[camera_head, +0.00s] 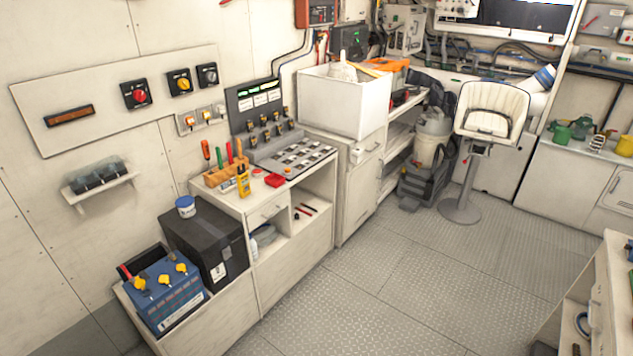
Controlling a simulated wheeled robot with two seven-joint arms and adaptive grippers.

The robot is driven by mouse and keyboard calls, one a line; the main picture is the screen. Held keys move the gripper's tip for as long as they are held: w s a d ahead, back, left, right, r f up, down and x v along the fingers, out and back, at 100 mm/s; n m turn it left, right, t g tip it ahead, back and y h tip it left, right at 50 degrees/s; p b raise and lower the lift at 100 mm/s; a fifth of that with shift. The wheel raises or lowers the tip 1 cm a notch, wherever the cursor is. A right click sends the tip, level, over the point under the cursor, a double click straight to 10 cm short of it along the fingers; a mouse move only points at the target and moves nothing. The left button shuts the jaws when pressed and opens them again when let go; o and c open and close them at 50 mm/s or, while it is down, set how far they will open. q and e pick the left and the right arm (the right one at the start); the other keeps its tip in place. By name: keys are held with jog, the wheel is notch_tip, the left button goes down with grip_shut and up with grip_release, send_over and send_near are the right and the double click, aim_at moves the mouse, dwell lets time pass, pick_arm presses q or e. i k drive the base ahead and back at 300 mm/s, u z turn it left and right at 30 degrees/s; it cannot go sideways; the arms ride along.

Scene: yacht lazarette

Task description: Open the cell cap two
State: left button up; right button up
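A blue battery (183,303) stands on the low white bench at the lower left. Three yellow caps sit in a row along its top: a left cap (139,284), a middle cap (164,280) and a right cap (181,268). They look seated on the battery, but they are too small to tell whether any is loose. No numbers can be read on them, so which one is cap two cannot be told from markings. Neither of my grippers shows in the head view.
A black box (205,240) with a blue-and-white tub (185,207) on it stands right beside the battery. The white wall rises behind, with a small shelf (100,183). A tool-topped cabinet (270,225) stands further right. The metal floor (400,285) is open.

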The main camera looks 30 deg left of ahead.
aim_at(164, 279)
jog(key=u, duration=0.05)
jog(key=i, duration=1.7)
jog(key=u, duration=0.9)
jog(key=i, duration=0.9)
jog(key=u, duration=0.95)
